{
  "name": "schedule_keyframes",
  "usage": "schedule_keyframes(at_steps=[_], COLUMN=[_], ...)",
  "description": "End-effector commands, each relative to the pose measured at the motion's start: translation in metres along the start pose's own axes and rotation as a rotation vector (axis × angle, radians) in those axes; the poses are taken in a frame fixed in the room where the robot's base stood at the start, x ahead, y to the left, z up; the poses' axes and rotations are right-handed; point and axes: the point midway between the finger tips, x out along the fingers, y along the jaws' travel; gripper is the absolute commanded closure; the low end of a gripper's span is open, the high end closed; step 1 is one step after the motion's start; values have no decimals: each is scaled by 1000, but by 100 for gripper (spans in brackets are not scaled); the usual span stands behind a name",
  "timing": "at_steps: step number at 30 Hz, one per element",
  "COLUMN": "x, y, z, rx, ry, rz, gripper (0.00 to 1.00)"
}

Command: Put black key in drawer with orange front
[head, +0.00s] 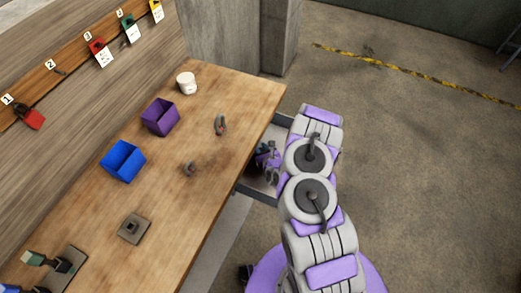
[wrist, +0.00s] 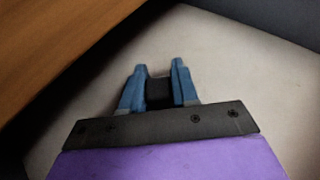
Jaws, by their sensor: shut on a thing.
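My gripper (wrist: 160,80) has blue fingers, shut on a small dark thing, likely the black key (wrist: 158,92). Only a dark patch of it shows between the fingers. In the head view my gripper (head: 266,160) is over or inside an open drawer (head: 258,192) under the table's right edge. The pale drawer floor (wrist: 235,65) fills much of the wrist view, beyond the fingertips. I cannot tell whether the key touches it. My arm hides much of the drawer, and no orange front shows.
The wooden table (head: 160,200) carries a blue bin (head: 122,162), a purple bin (head: 160,117), a white cup (head: 186,83) and small metal items. A wall board (head: 70,65) holds numbered padlocks and tags. The concrete floor at right is open.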

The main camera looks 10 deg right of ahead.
Motion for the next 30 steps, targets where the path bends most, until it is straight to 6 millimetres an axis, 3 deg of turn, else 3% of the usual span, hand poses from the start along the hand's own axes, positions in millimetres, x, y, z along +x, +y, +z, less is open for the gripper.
schedule_keyframes(at_steps=[12,13,18,21,30], x=[7,7,6,6,4], y=[0,0,0,0,-1], z=[-3,-3,-3,-3,0], rx=[1,1,1,1,1], ry=[-3,-3,-3,-3,-2], rz=[-1,-1,-1,-1,-2], gripper=[100,69,53,45,45])
